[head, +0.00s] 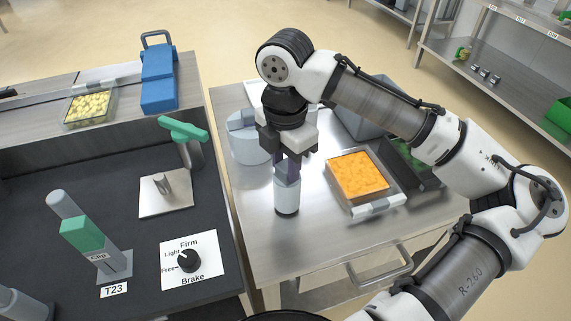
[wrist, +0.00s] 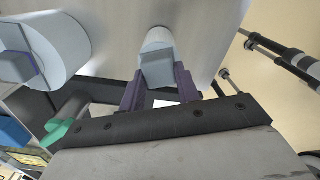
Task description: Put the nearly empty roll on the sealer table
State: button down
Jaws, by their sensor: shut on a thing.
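A thin, pale grey-blue roll (head: 287,196) is upright between the fingers of my gripper (head: 288,172), over the steel table (head: 275,245). Its lower end is at or just above the tabletop; I cannot tell if it touches. In the wrist view the roll (wrist: 157,52) sits between the purple fingers of my gripper (wrist: 160,88). A much wider roll (head: 248,145) of the same colour stands on the steel table, behind and left of my gripper, and shows at upper left in the wrist view (wrist: 55,45).
A tray of orange food (head: 357,176) lies right of the held roll. A dark bench (head: 60,180) on the left carries a green-handled post (head: 183,130), a clip post (head: 85,237) and a brake knob (head: 188,261). The steel table's front is clear.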

jog(key=shift+f, duration=0.45)
jog(key=c, duration=1)
grip_release()
notch_tip(320, 180, up, 12)
jog(key=shift+r+p, duration=0.15)
jog(key=shift+p, duration=0.5)
